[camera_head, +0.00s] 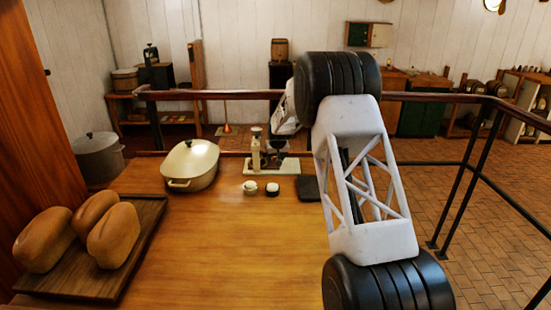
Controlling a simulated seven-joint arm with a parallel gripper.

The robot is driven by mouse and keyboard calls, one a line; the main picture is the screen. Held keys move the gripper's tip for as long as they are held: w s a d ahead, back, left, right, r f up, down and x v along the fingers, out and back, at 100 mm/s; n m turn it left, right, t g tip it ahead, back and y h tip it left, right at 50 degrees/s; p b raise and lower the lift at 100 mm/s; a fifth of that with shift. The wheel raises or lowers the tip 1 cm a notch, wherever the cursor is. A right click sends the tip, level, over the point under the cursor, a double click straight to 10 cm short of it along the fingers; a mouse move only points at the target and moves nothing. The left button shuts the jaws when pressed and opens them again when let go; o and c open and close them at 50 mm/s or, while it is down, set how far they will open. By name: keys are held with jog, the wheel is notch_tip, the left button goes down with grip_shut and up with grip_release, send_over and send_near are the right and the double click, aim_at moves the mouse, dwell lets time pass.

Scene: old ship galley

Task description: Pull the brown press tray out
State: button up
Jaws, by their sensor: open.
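A small press (255,150) with a pale upright column stands on a light base plate at the far edge of the wooden table. My gripper (274,154) is a small dark shape below my white wrist, right beside the press column. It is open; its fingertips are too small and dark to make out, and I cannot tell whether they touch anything. I cannot pick out a brown press tray for certain; the dark parts at the press merge with my gripper. A flat dark slab (308,188) lies to the right of the press, partly behind my arm.
Loaves (112,235) lie on a dark board (75,284) at the left. The table's (225,250) front middle is clear. A railing (230,94) runs behind.

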jog(key=shift+c, duration=0.4)
grip_shut()
jog(key=shift+d, duration=4.65)
jog(key=shift+o, duration=0.4)
grip_release()
jog(key=shift+r, duration=0.1)
jog(key=v, duration=0.7)
jog(key=shift+s+r, duration=0.2)
jog(key=shift+r, duration=0.05)
